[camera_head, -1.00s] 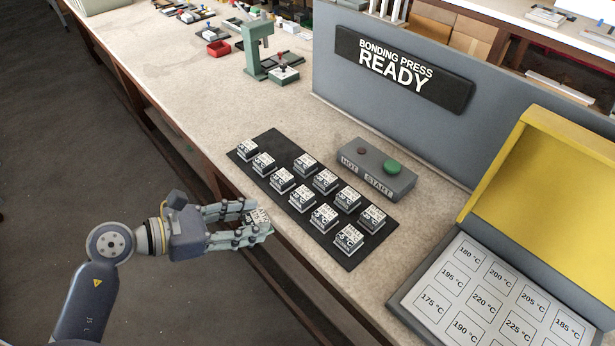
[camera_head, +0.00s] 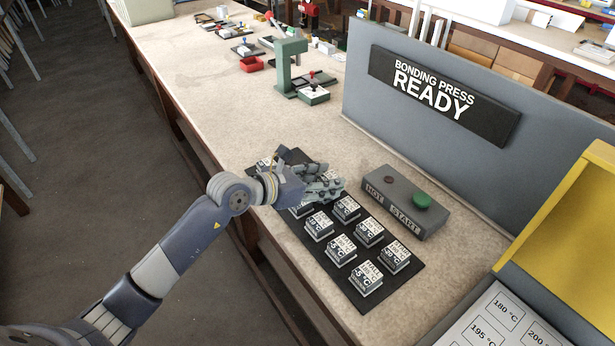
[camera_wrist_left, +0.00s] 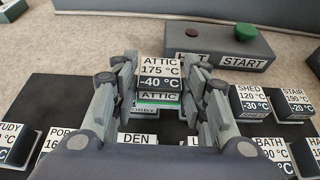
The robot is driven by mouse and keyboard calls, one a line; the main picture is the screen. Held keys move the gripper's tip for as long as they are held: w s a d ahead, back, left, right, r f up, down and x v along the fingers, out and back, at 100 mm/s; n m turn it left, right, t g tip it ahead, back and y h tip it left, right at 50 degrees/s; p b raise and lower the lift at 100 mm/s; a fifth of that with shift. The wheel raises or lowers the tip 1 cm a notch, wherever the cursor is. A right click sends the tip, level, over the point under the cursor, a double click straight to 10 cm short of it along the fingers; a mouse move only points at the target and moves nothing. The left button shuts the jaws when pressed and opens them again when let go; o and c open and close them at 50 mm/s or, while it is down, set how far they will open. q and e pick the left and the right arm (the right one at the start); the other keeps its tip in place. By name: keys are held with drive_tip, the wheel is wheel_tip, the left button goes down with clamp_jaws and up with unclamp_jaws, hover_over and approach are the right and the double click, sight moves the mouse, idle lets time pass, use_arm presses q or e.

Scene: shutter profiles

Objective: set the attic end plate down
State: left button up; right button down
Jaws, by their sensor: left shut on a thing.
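The attic end plate (camera_wrist_left: 160,72) is a small dark block with a white label reading ATTIC, 175 °C, -40 °C. In the left wrist view it sits upright between the fingers of my left gripper (camera_wrist_left: 160,88), which is shut on it. A second ATTIC label with a green stripe (camera_wrist_left: 158,97) shows just below the plate. In the head view my left gripper (camera_head: 330,186) is over the far part of the black mat (camera_head: 352,292), and its fingers hide the plate. I cannot tell whether the plate touches the mat. My right gripper is not in view.
Several labelled plates (camera_head: 340,250) stand close around on the mat. A grey control box (camera_head: 404,206) with a green START button is just beyond. The grey bonding press panel (camera_head: 400,130) reads READY. A yellow-lidded case (camera_head: 565,225) stands at right.

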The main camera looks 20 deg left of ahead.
use_arm(q)
drive_tip(key=w+a, duration=0.1)
drive_tip(key=a, duration=0.1)
drive_tip(key=w+a, duration=0.1)
drive_tip(key=w, duration=0.1)
drive_tip(key=w+a, duration=0.2)
drive_tip(key=shift+w+a+f, duration=0.25)
drive_tip(key=shift+a+f, duration=0.05)
drive_tip(key=shift+w+a+f, duration=0.1)
drive_tip(key=shift+w+a, duration=0.45)
drive_tip(key=shift+a, duration=0.1)
drive_tip(key=shift+w+a+f, duration=0.15)
drive_tip(key=shift+a+f, duration=0.05)
drive_tip(key=shift+f, duration=0.05)
wheel_tip(320, 180, down, 3)
drive_tip(key=shift+p, duration=0.4)
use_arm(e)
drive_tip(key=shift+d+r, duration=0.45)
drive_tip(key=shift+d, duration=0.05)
use_arm(q)
drive_tip(key=shift+f, duration=0.25)
drive_tip(key=o, duration=1.1)
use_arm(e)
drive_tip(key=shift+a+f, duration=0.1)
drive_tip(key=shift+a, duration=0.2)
